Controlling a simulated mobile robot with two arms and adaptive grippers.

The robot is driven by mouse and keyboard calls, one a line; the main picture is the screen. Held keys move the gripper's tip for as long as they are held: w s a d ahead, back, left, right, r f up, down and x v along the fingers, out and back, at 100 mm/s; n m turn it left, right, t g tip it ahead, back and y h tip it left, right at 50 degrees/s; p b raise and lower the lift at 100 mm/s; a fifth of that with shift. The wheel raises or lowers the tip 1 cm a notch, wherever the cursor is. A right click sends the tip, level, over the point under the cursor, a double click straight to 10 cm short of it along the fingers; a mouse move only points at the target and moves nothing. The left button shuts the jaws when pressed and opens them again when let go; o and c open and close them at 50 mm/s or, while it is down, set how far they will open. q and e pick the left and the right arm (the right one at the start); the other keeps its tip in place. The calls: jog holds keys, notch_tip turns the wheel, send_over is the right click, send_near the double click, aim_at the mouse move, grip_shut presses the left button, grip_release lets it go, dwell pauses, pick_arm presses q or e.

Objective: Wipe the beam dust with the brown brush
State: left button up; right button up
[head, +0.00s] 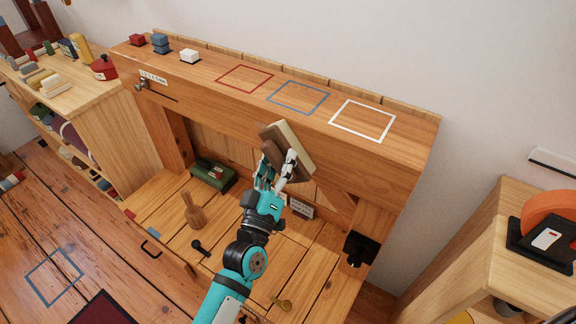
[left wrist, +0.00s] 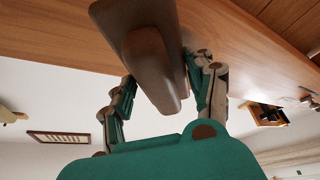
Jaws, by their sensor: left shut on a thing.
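The brown brush (head: 272,137), with a cream bristle side (head: 297,140), is held tilted at the front face of the timber beam (head: 345,142). My left gripper (head: 276,174) is shut on its brown handle. In the left wrist view, the brush (left wrist: 148,50) lies between the two fingers (left wrist: 167,78), close to the beam's wood (left wrist: 255,45). I cannot tell whether the bristles touch the beam. I cannot make out any dust on the beam. My right gripper is not in view.
The beam top bears red (head: 245,78), blue (head: 298,97) and white (head: 362,120) outlined squares, with small blocks (head: 160,42) at its left. Below are a green box (head: 213,176) and a wooden brush-like item (head: 193,212) on the desk. A cabinet (head: 500,250) stands right.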

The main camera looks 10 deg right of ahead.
pick_arm(q)
jog(key=w+a+b, duration=0.3)
jog(key=w+a, duration=0.4)
jog(key=shift+w+a, duration=0.35)
jog(key=shift+w, duration=0.05)
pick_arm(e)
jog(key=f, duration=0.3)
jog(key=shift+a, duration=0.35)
pick_arm(q)
jog(key=shift+r, duration=0.1)
jog(key=shift+s+a+p, duration=1.05)
jog(key=shift+s+a, duration=1)
jog(key=shift+s, duration=0.05)
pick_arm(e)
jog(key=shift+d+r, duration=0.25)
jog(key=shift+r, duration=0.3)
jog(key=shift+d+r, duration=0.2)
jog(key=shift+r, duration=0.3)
pick_arm(q)
jog(key=shift+s+a+p, duration=0.45)
jog(key=shift+s+a, duration=0.6)
jog(key=shift+s, duration=0.05)
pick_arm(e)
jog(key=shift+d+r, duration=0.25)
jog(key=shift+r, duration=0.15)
